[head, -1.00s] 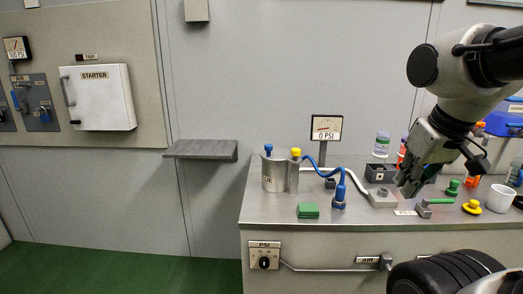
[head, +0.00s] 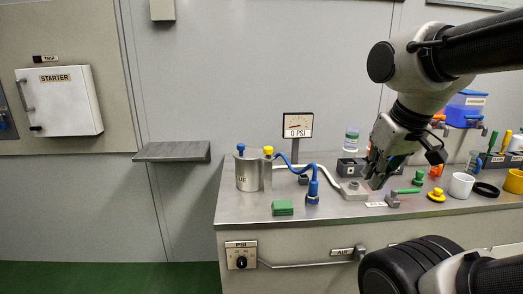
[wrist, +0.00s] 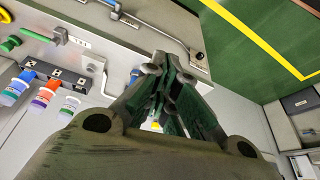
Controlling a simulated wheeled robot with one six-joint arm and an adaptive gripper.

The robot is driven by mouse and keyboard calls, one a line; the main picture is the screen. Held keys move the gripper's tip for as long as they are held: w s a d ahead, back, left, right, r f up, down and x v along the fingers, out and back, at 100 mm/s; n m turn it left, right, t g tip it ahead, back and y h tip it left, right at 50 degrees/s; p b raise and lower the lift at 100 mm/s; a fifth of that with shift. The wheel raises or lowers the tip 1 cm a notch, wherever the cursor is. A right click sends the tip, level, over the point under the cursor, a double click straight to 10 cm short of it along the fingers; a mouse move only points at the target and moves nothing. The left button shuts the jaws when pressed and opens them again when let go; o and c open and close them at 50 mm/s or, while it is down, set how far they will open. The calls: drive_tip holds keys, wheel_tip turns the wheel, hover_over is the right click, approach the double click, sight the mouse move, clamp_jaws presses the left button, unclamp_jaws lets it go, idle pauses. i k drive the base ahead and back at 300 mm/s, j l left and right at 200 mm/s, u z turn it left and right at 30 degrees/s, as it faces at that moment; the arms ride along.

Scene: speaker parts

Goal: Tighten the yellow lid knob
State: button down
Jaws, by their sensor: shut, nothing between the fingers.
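The yellow lid knob (head: 268,150) sits upright at the top right edge of a grey metal canister (head: 247,174) on the left part of the bench. A blue knob (head: 241,147) stands on the canister's left side. My gripper (head: 376,182) is well to the right of the canister, low over a grey block fixture (head: 353,190). In the wrist view my gripper (wrist: 165,68) has its fingers together, with nothing seen between them. A small yellow spot shows behind the fingers there; I cannot tell whether it is the knob.
A blue fitting (head: 312,190) with a blue hose, a green block (head: 283,208) and a gauge (head: 298,125) reading 0 PSI stand near the canister. Bottles, a green-handled valve (head: 404,192) and a white cup (head: 461,185) are at right.

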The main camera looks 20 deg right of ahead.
sight(268, 150)
drive_tip(key=i+j+z, duration=0.2)
drive_tip(key=i, duration=0.25)
drive_tip(key=i+j+z, duration=0.2)
drive_tip(key=i+j, duration=0.15)
drive_tip(key=i, duration=0.1)
